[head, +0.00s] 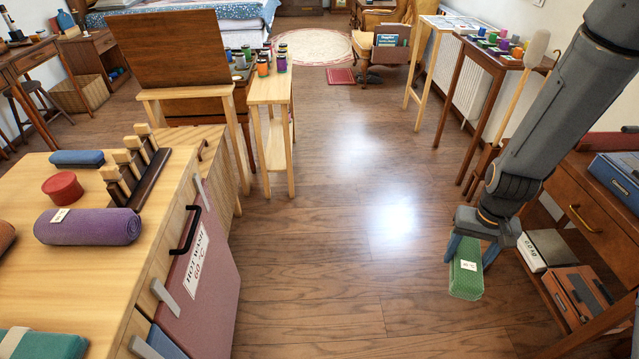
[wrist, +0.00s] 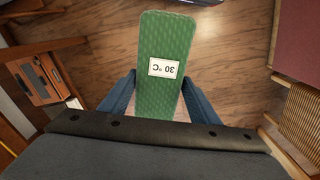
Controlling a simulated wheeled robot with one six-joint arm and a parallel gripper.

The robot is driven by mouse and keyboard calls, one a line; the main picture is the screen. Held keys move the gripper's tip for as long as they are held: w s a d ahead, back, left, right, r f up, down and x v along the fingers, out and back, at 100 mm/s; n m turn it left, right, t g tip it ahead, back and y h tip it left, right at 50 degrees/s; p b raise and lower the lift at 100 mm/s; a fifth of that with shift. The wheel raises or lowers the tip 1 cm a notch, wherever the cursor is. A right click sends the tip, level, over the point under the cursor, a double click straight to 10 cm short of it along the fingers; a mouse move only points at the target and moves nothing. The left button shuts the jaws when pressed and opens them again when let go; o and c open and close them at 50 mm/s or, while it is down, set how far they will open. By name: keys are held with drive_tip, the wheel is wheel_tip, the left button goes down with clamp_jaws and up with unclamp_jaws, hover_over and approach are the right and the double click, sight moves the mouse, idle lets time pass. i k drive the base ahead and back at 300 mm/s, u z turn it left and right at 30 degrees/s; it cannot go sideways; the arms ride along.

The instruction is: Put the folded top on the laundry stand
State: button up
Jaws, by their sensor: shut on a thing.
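My gripper (head: 472,243) is shut on a green folded top (head: 465,280) with a white label. It holds the top in the air above the floor, right of the middle of the head view. In the wrist view the green top (wrist: 165,40) sticks out between the two blue fingers, and its label reads 30 °C upside down. Part of the top is hidden by my gripper. I cannot tell which piece of furniture is the laundry stand; a narrow pale wooden stand (head: 269,92) with several jars is at centre left, and another pale stand (head: 411,75) is at the back right.
A wooden counter (head: 110,250) at left bears a purple roll (head: 88,226), a red round tin (head: 62,187) and a blue folded cloth (head: 77,158). A brown drawer unit (head: 575,185) stands close right of my gripper. The floor (head: 345,240) between is clear.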

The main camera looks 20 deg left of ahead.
sight(66, 289)
drive_tip(key=i, duration=1.5)
drive_tip(key=u, duration=3.65)
